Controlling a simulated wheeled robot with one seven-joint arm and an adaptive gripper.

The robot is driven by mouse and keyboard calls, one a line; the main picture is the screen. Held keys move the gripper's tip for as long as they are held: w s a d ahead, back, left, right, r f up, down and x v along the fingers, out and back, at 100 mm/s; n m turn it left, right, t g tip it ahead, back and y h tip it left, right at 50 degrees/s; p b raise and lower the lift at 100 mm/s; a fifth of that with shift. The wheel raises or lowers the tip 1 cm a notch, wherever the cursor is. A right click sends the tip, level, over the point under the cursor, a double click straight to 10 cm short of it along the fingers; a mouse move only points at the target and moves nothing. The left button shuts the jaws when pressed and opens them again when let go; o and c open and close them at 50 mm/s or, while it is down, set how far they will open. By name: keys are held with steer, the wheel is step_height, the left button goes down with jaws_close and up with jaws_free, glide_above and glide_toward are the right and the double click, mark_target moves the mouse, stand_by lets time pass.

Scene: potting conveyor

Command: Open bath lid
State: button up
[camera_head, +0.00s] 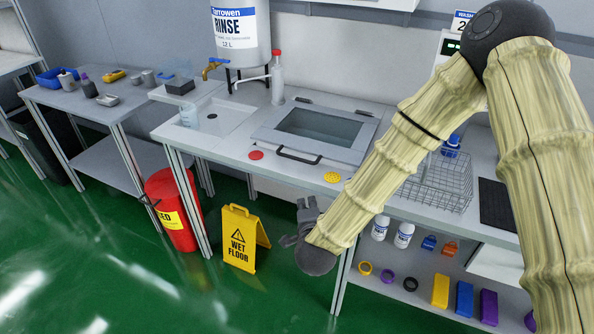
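The bath lid (268,133) is a grey-framed panel with a dark, glassy window, set into the grey worktop in the middle of the view. It looks shut, lying flat. Its black bar handle (299,158) is at the front edge, facing me. My gripper (308,207) is at the end of my arm, in front of the worktop and below the handle, apart from it. Its fingers are small and dark, and part of the wrist hides them, so their opening does not show clearly. Nothing visible is held.
A red button (256,155) and a yellow button (332,177) flank the handle. A wire basket (440,184) stands to the right, partly behind my arm. A yellow wet-floor sign (240,240) stands on the floor at left.

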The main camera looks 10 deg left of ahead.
mark_target(297, 159)
steer(key=w+a+r+m+t+b, duration=0.1)
steer(key=w+a+r+m+t, duration=0.25)
steer(key=r, duration=0.45)
steer(key=shift+g+h, duration=0.4)
steer(key=shift+g, duration=0.05)
steer(key=w, duration=0.3)
steer(key=w+f+p, duration=0.1)
steer(key=w, duration=0.3)
steer(key=w+a+f, duration=0.1)
steer(key=w, duration=0.2)
steer(key=shift+w+p, duration=0.25)
steer(key=shift+p, duration=0.15)
jaws_close()
